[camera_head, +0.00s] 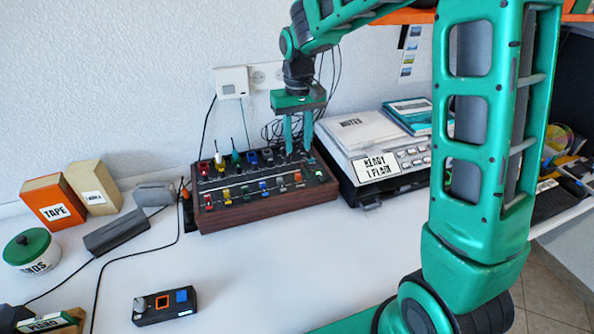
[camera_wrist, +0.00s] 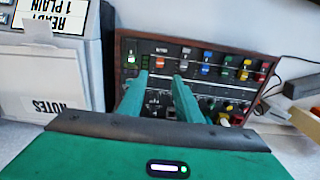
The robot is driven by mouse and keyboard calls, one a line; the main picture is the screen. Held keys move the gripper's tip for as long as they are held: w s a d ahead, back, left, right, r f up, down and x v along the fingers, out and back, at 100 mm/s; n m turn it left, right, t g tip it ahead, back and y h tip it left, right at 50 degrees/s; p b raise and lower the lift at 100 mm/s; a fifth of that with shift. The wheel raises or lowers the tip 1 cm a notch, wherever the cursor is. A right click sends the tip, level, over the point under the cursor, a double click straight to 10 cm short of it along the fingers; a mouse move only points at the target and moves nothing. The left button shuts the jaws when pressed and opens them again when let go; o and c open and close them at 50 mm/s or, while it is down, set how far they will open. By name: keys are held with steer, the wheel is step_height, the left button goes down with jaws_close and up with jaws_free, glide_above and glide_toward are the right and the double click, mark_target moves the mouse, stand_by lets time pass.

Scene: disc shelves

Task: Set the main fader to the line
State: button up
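The mixer (camera_head: 262,207) is a wooden-sided box with a dark panel, standing on the white table. Coloured caps run in rows along it; the wrist view also shows it (camera_wrist: 196,47). An orange cap (camera_head: 297,177) and a lit green button (camera_head: 319,173) sit at its right end. In the wrist view the orange cap (camera_wrist: 161,62) lies beyond my fingertips and the green button (camera_wrist: 131,59) left of them. My gripper (camera_head: 298,146) is open, pointing down over the back right of the panel; its fingers (camera_wrist: 160,78) stand apart with nothing visibly held. I cannot tell which cap is the main fader, and its line is not readable.
A grey machine with a notes lid (camera_head: 362,133) stands close right of the mixer. Cables and a wall box (camera_head: 231,82) are behind. An orange tape box (camera_head: 54,201) and a small black controller (camera_head: 164,306) are left and in front. The front table is mostly clear.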

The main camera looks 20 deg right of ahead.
mark_target(298, 174)
step_height(298, 174, down, 11)
steer(key=shift+r, duration=0.2)
stand_by(0.3)
jaws_close()
